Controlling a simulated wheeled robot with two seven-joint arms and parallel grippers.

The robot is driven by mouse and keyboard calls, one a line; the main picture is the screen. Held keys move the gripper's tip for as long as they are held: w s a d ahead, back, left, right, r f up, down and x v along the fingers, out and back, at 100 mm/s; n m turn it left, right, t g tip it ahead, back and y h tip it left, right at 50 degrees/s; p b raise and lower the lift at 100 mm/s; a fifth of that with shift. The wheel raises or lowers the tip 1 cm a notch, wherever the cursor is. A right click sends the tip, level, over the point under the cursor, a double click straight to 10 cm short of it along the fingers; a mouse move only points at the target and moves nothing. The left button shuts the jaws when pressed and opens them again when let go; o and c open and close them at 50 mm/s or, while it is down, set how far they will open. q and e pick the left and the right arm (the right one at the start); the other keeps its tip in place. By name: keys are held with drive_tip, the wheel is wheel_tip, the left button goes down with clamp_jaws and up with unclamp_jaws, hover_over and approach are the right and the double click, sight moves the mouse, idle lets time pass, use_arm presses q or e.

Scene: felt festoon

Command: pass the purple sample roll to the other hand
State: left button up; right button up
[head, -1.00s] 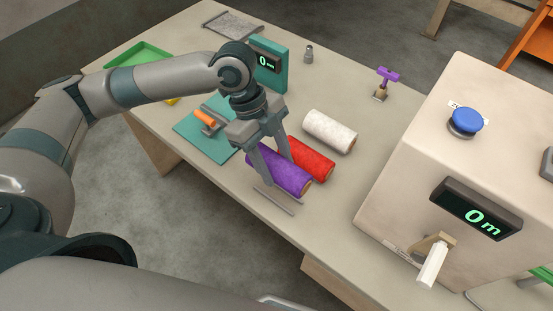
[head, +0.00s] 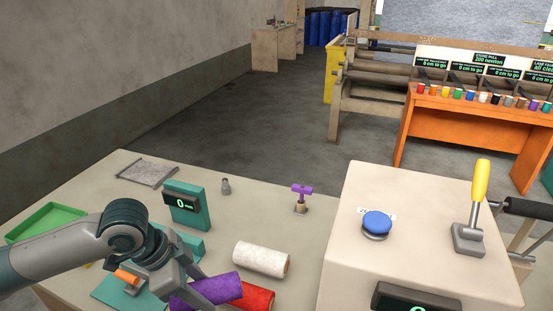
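The purple sample roll (head: 212,289) is at the bottom of the head view, in the fingers of my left gripper (head: 186,286). It lies at a different angle from the other rolls and looks lifted and turned. The fingers appear shut on it, though the picture's bottom edge cuts off part of this area. The roll partly covers a red roll (head: 258,296) on the table. My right gripper is not in view.
A white roll (head: 260,258) lies behind the red one. A teal display stand (head: 186,205), a green tray (head: 45,222), a grey weight (head: 226,186) and a purple-handled tool (head: 301,196) stand on the table (head: 320,185). A large machine box (head: 400,200) with a blue button (head: 376,223) blocks the right.

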use_arm(q)
drive_tip(key=w+a+r+n+t+y+b, duration=0.1)
drive_tip(key=w+a+r+n+t+y, duration=0.2)
drive_tip(key=w+n, duration=0.4)
drive_tip(key=shift+a+r+n+y, duration=0.75)
drive_tip(key=shift+r+n, duration=0.25)
drive_tip(key=shift+n, duration=2.6)
drive_tip(key=shift+w+d, duration=0.1)
drive_tip(key=shift+d, duration=0.05)
drive_tip(key=d+r+m+h, duration=0.1)
drive_tip(key=d+r+m, duration=0.1)
drive_tip(key=d, duration=0.3)
drive_tip(key=d+r+m+h, duration=0.1)
drive_tip(key=d+r+m, duration=0.1)
drive_tip(key=d, duration=0.4)
drive_tip(key=d+r+m+g+h, duration=0.1)
drive_tip(key=d+r+m, duration=0.1)
drive_tip(key=d+m, duration=0.2)
drive_tip(key=shift+d+r, duration=0.3)
drive_tip(key=shift+d, duration=0.7)
